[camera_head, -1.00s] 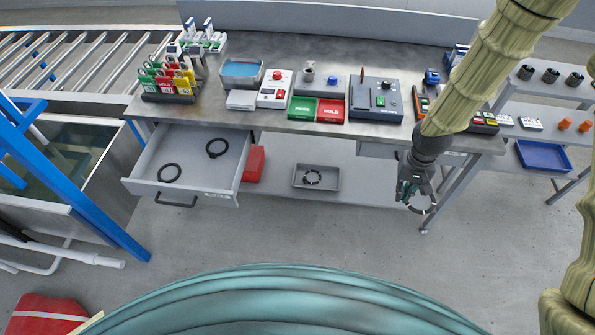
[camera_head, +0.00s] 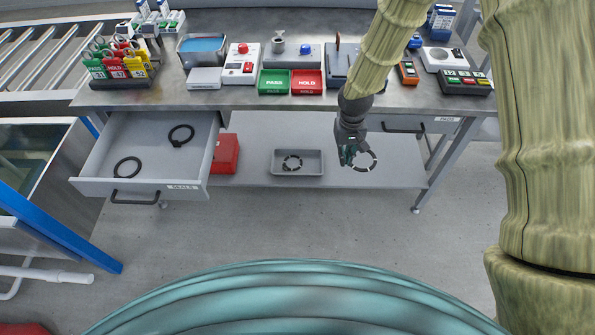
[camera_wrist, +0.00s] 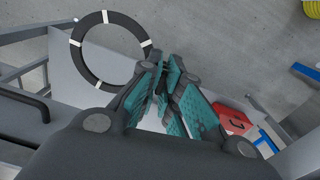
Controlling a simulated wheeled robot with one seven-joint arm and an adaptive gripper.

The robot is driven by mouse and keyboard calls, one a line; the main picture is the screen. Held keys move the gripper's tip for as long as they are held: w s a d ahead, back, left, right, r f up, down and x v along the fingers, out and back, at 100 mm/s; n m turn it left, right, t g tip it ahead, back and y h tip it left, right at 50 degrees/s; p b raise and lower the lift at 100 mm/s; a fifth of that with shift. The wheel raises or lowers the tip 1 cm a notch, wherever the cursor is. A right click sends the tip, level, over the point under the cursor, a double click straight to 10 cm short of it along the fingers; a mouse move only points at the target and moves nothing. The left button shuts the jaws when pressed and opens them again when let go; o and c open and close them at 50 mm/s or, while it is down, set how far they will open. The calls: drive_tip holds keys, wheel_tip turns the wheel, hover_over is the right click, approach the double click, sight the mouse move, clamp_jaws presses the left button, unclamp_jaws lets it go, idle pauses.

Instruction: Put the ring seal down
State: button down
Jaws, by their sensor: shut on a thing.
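My gripper (camera_head: 348,156) is shut on a black ring seal with white marks (camera_head: 375,160). The seal hangs at the fingertips, in front of the lower shelf and right of the grey tray in the head view. In the wrist view the held seal (camera_wrist: 78,64) stands out to the left of the fingers (camera_wrist: 162,85), with its edge at the tips. The grey tray (camera_head: 318,170) on the lower shelf holds a similar marked ring (camera_head: 286,163). An open drawer (camera_head: 95,187) labelled SEALS holds two plain black rings.
The workbench (camera_head: 225,98) carries a green PASS block (camera_head: 274,82), a red HOLD block (camera_head: 307,82) and several devices. A red box (camera_head: 225,153) stands on the lower shelf (camera_head: 255,178) beside the drawer. The shelf is clear right of the tray. A blue rail (camera_head: 75,240) crosses the left side.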

drive_tip(key=w+a+f+n+b, duration=0.1)
drive_tip(key=w+a+f+b, duration=0.45)
drive_tip(key=f+b, duration=0.75)
drive_tip(key=w+a+f+n+b, duration=0.1)
drive_tip(key=w+a+f+b, duration=0.4)
drive_tip(key=f+b, duration=0.75)
drive_tip(key=w+a+f+n+b, duration=0.1)
drive_tip(key=w+a+f+b, duration=0.2)
drive_tip(key=a+f+b, duration=0.75)
drive_tip(key=b, duration=0.8)
hover_over(299, 166)
drive_tip(key=s, duration=0.1)
drive_tip(key=f, duration=0.5)
drive_tip(key=shift+s+a, duration=0.1)
drive_tip(key=shift+s, duration=0.1)
drive_tip(key=shift+w+b, duration=0.45)
drive_tip(key=shift+w, duration=0.15)
drive_tip(key=f+b, duration=0.2)
drive_tip(key=f, duration=0.1)
drive_tip(key=shift+d+f, duration=0.2)
drive_tip(key=shift+f, duration=0.05)
drive_tip(key=c, duration=1.6)
unclamp_jaws()
drive_tip(key=shift+r, duration=0.2)
drive_tip(key=shift+a+r+p, duration=0.1)
drive_tip(key=shift+r+p, duration=1.6)
drive_tip(key=shift+r, duration=1.95)
